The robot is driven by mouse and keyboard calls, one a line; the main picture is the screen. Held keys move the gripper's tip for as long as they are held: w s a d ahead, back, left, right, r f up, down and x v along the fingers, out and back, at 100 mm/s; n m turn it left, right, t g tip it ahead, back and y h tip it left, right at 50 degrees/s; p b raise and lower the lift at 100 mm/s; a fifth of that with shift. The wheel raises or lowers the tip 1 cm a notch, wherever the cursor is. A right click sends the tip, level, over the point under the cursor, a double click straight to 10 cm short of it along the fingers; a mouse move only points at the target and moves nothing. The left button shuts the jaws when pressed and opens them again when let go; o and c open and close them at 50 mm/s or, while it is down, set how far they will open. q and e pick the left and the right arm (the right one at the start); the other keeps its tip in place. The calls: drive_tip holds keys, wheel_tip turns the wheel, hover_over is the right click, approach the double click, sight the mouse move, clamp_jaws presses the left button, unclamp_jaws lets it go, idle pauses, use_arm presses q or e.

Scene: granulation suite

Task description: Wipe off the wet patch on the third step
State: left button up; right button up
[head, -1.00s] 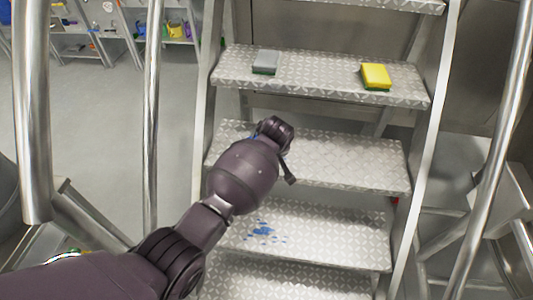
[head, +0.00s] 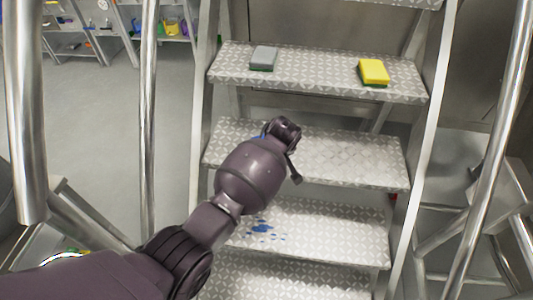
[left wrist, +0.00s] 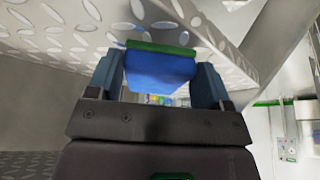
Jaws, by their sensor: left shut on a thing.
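My left gripper (left wrist: 158,84) is shut on a blue sponge (left wrist: 158,70) with a green face, seen between its two fingers in the left wrist view. The green face is up against or close to a patterned metal step (left wrist: 60,30); I cannot tell whether they touch. In the head view my left arm reaches over the stairs, and its wrist hides most of the gripper and sponge. A wet patch of blue spots (head: 262,230) lies on the left part of a lower step (head: 340,235), below my forearm. A bit of blue shows beside my wrist, and I cannot tell what it is.
A grey sponge (head: 263,57) and a yellow sponge (head: 373,71) lie on a higher step (head: 318,78). Metal handrails (head: 148,120) stand on both sides of the stairs. Shelves with coloured items (head: 170,25) stand at the back left.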

use_arm(q)
drive_tip(key=shift+s+d, duration=0.15)
drive_tip(key=shift+d, duration=0.8)
drive_tip(key=shift+s+d+f+b, duration=0.15)
drive_tip(key=shift+s+d+b, duration=0.05)
drive_tip(key=shift+d, duration=0.65)
drive_tip(key=shift+s+d+f+b, duration=0.1)
drive_tip(key=shift+s+d+b, duration=0.1)
drive_tip(key=shift+d, duration=0.65)
drive_tip(key=shift+d+r, duration=0.1)
drive_tip(key=shift+d, duration=0.1)
use_arm(e)
drive_tip(key=shift+f, duration=0.15)
